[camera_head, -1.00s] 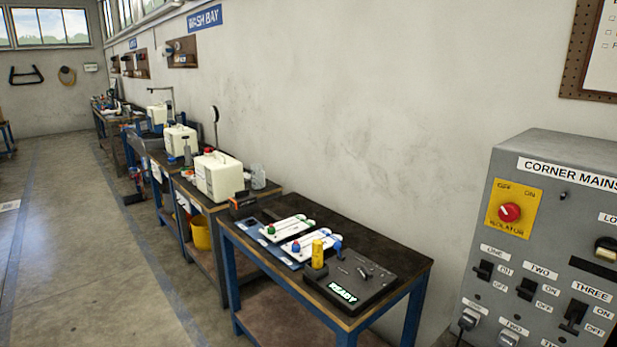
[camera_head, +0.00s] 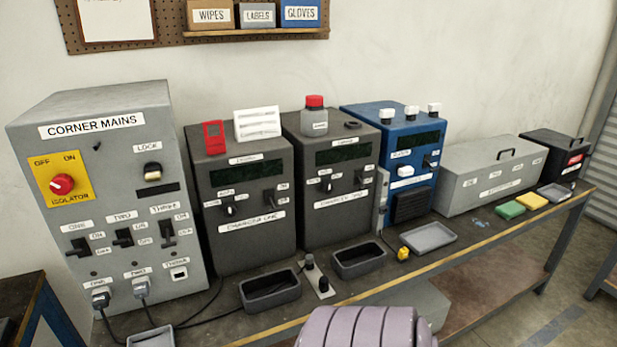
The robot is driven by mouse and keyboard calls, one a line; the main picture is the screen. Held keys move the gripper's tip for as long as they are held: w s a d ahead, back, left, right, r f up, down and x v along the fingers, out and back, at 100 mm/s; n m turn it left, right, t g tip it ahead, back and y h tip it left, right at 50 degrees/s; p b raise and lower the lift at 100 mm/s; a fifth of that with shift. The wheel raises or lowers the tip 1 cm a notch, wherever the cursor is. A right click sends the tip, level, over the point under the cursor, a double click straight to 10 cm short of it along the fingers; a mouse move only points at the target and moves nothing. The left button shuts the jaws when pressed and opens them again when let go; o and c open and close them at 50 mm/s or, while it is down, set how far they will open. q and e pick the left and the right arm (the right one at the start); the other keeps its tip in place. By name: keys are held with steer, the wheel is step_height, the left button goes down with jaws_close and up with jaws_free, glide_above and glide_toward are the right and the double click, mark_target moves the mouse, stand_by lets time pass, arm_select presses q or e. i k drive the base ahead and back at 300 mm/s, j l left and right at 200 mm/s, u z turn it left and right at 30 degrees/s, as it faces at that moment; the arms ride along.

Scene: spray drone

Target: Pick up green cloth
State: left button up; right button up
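A green cloth (camera_head: 510,210) lies folded flat near the front edge of the bench, toward its right end. A yellow cloth (camera_head: 531,201) lies right beside it on the right. Both are in front of a long grey metal box. Neither of my grippers shows in the head view. A pale rounded part at the bottom middle seems to be mine, with no fingers visible.
The bench (camera_head: 455,252) carries a corner mains box (camera_head: 105,225), two dark chargers, a blue unit (camera_head: 400,160), the grey box (camera_head: 488,178) and a black box (camera_head: 552,152). Grey trays (camera_head: 430,238) lie along the front. Free bench shows left of the green cloth.

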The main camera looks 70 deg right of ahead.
mark_target(511, 210)
steer(key=z, duration=3.65)
steer(key=i+l+u, duration=0.15)
steer(key=i+l, duration=0.15)
steer(key=i, duration=0.15)
